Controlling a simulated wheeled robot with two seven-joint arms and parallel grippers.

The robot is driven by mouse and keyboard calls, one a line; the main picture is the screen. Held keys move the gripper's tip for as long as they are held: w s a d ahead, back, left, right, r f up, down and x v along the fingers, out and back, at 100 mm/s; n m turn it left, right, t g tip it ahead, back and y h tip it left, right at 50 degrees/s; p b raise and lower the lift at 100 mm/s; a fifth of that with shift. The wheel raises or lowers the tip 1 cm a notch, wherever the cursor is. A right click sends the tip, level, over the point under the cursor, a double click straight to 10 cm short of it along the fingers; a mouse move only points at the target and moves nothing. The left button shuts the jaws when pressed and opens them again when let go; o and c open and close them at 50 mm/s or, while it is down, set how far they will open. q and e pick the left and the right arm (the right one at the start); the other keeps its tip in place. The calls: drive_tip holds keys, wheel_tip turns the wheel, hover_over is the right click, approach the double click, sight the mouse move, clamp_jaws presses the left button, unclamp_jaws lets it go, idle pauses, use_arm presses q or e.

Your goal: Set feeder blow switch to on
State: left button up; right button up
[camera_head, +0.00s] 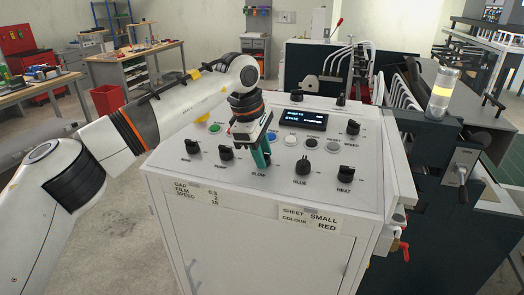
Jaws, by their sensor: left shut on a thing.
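The control panel (215,178) is the sloped light-grey top of a cabinet. My left gripper (261,162) points down at the panel and is shut at the blow switch, just above the "BLOW" label (258,175). The fingers and wrist hide most of that switch, so I cannot tell which way it is turned. Black knobs stand in the same row: one at the left (192,146), one labelled pump (226,153), the glue knob (302,167) and the heat knob (346,174). My right gripper is not in view.
A small lit display (305,118) sits at the back of the panel, with several round buttons near it. A beacon (443,92) and machinery stand to the right. A workbench (135,60) and a red bin (107,100) are at the back left.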

use_arm(q)
drive_tip(key=shift+r, duration=0.1)
drive_tip(key=o, duration=1)
drive_tip(key=shift+c, duration=0.2)
drive_tip(key=shift+a+r, duration=0.1)
drive_tip(key=shift+r, duration=0.25)
drive_tip(key=b+v, duration=0.3)
drive_tip(key=v, duration=0.8)
drive_tip(key=shift+s, duration=0.1)
